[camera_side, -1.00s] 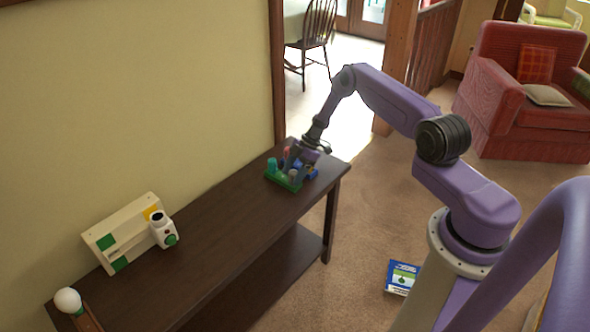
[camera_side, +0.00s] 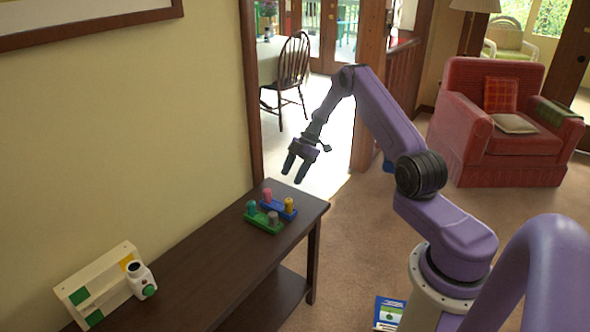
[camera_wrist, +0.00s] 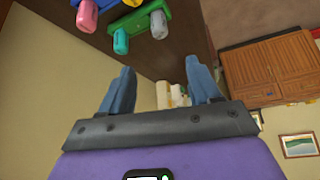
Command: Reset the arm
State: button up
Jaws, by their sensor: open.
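My purple arm reaches over the dark table (camera_side: 205,262) from the right. My gripper (camera_side: 294,176) is in the air above the table's far end, fingers pointing down, apart and empty. Below it, apart from it, a green and blue peg toy (camera_side: 262,222) stands on the table with pink, yellow, teal and grey pegs. In the wrist view, my gripper (camera_wrist: 159,72) shows two spread blue-grey fingers with nothing held between them. Part of the peg toy shows in that view at the top, with a grey peg (camera_wrist: 159,24) and a teal peg (camera_wrist: 120,41).
A cream box-like toy (camera_side: 100,285) with a white cylindrical part (camera_side: 141,281) stands at the table's near end by the wall. A blue book (camera_side: 388,312) lies on the carpet by my base. A red armchair (camera_side: 475,150) stands far right. The table's middle is clear.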

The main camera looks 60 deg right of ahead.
jog(key=shift+s+d+r, duration=0.1)
jog(key=shift+d+r, duration=0.2)
jog(key=shift+r, duration=0.2)
jog(key=s+a+r+g+h, duration=0.1)
jog(key=s+a+r, duration=0.3)
jog(key=a, duration=0.5)
jog(key=s+a+r+g+h, duration=0.1)
jog(key=s+a+r+g, duration=0.1)
jog(key=a+r, duration=0.45)
jog(key=s+a+r+g+h, duration=0.1)
jog(key=s+a+r, duration=0.2)
jog(key=a, duration=0.8)
jog(key=s+a+r+m+h, duration=0.1)
jog(key=s+a+r, duration=0.15)
jog(key=s, duration=0.45)
jog(key=s+a+r+h, duration=0.1)
jog(key=s+a+r, duration=0.15)
jog(key=s, duration=0.45)
jog(key=s+d+m+t+h, duration=0.1)
jog(key=s+d+t, duration=0.1)
jog(key=s, duration=1.1)
jog(key=shift+s+r, duration=0.3)
jog(key=shift+s, duration=0.1)
